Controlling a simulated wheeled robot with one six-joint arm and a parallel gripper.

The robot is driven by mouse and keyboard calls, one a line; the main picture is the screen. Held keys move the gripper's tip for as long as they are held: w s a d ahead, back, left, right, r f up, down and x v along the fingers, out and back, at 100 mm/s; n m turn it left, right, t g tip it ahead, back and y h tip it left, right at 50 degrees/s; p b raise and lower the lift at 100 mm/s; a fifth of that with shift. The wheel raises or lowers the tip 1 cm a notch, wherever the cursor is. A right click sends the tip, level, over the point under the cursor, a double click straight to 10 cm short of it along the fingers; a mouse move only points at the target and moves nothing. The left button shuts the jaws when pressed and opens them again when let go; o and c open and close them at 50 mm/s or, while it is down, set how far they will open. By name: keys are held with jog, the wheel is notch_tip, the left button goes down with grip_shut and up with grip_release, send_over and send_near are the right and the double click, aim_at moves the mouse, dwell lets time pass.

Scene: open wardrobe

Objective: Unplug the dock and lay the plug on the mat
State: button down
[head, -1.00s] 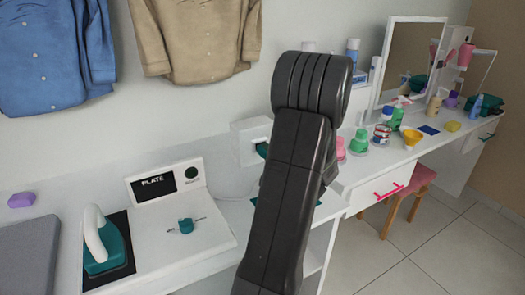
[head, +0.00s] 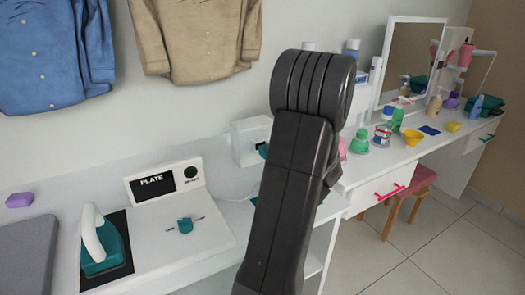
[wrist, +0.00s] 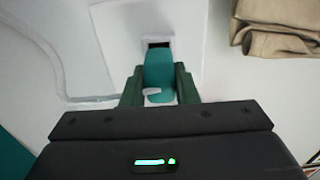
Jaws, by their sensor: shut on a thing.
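My gripper (wrist: 160,92) is shut on the teal plug (wrist: 159,72), with a green finger on each side of it. The plug is at the white wall socket box (wrist: 115,35), just below a dark slot; I cannot tell how far in it sits. In the head view my arm hides my gripper and part of the socket box (head: 242,145), and a bit of teal (head: 262,152) shows beside the arm. A small blue square (head: 429,130), possibly the mat, lies on the dressing table.
A teal iron (head: 100,245) stands on a dark plate at the left. A pale cable (wrist: 55,75) runs down the wall on the left of the wrist view. Bottles and jars crowd the dressing table (head: 395,155) around a mirror. Shirts (head: 195,40) hang above.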

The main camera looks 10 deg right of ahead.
dwell(0.3)
jog(key=shift+b+v, duration=1.05)
jog(key=shift+v, duration=1)
